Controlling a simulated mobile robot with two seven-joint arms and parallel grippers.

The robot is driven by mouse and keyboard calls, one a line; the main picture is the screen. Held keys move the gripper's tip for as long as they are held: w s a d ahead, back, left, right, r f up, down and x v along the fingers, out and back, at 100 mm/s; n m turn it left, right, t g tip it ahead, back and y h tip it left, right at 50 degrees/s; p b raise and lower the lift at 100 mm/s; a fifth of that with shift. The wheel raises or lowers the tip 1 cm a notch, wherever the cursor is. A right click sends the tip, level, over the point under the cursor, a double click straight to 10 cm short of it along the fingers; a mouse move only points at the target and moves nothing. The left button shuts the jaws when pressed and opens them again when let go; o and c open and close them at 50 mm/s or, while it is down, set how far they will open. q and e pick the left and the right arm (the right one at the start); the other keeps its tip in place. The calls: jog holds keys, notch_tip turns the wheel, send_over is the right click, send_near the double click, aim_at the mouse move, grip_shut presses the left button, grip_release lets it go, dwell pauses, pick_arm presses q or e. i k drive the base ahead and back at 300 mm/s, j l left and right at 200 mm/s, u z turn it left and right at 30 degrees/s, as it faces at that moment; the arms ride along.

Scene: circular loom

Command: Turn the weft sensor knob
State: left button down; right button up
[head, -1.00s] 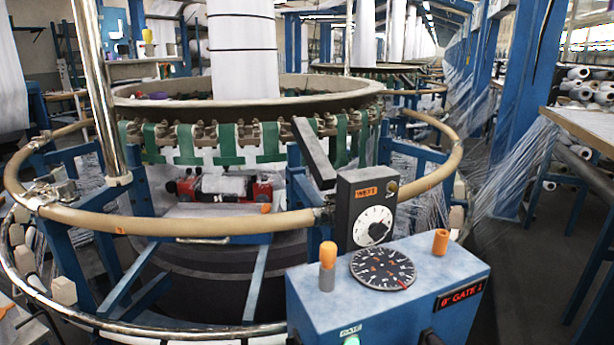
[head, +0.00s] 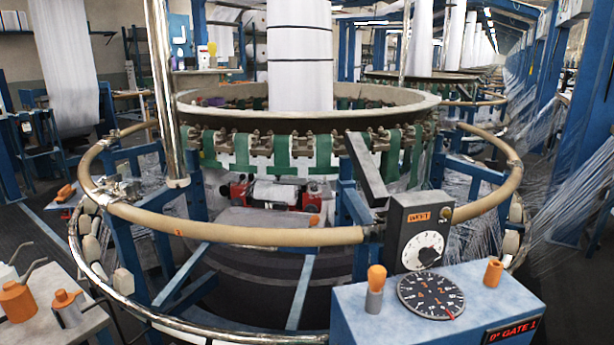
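The weft sensor box (head: 402,262) is a dark grey upright box with an orange label that seems to read WEFT. It stands at the right of the loom's front, behind the blue control box. Its white round dial (head: 423,244) faces me and carries a small dark knob (head: 428,256) near its middle. The dial's markings are too small to read. The dial and knob look unobstructed. Neither of my grippers is in view.
The blue control box (head: 375,320) has a black gauge (head: 431,295), an orange-topped grey post (head: 375,288) and an orange post (head: 493,272). A tan ring rail (head: 240,236) circles the loom. A bench (head: 85,340) with orange-bodied cans stands at the lower left.

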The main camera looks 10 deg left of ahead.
aim_at(427, 256)
jog(key=k+j+z, duration=0.1)
jog(key=j+z, duration=0.25)
jog(key=k+j+z, duration=0.2)
jog(key=j+z, duration=0.2)
